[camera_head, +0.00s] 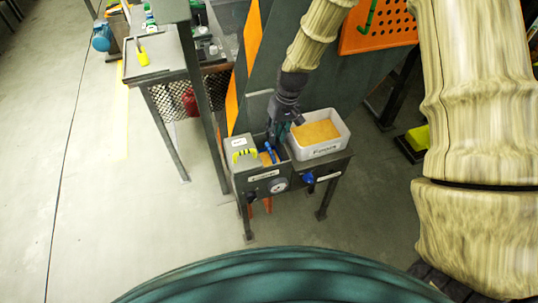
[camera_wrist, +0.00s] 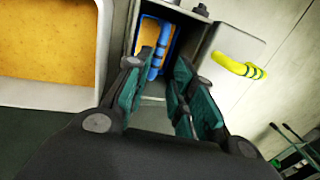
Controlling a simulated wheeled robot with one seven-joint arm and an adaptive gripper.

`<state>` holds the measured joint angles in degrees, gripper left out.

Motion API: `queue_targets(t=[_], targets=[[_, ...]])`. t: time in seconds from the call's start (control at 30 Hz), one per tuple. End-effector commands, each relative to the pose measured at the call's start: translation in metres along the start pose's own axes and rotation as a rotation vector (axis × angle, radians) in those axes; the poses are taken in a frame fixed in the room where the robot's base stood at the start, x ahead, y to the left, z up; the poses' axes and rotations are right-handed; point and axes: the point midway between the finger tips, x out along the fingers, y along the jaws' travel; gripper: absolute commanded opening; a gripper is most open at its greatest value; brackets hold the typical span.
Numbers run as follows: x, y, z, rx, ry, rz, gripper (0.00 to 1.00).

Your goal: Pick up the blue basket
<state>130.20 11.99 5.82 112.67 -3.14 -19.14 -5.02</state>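The blue basket (camera_wrist: 151,33) sits in an open compartment of the dark metal stand; its blue rim and raised handle show, with orange-yellow material inside. In the head view only a small blue part of it (camera_head: 269,152) shows beside my gripper (camera_head: 277,138). In the wrist view my gripper (camera_wrist: 164,65) is open, its two teal-padded fingers apart and pointing into the compartment. The blue handle shows between the fingertips, close to the left one; I cannot tell whether they touch. The fingers hide the basket's lower part.
A white bin (camera_head: 337,138) of orange-yellow material stands right of the compartment. A yellow curved handle (camera_head: 244,156) is on a grey box at its left. The stand carries a gauge (camera_head: 278,186). A workbench (camera_head: 152,57) stands further left. The floor in front is clear.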

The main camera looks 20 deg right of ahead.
Motion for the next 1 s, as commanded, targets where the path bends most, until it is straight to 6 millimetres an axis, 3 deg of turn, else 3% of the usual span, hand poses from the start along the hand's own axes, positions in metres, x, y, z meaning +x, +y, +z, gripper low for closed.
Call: queue_targets(t=[0.33,0.67,1.0], targets=[[0.039,0.011,0.004,0.018,0.002,0.000,0.24],[0.056,0.009,0.004,0.016,0.001,0.000,0.24],[0.093,0.005,0.004,0.014,0.000,0.000,0.24]])
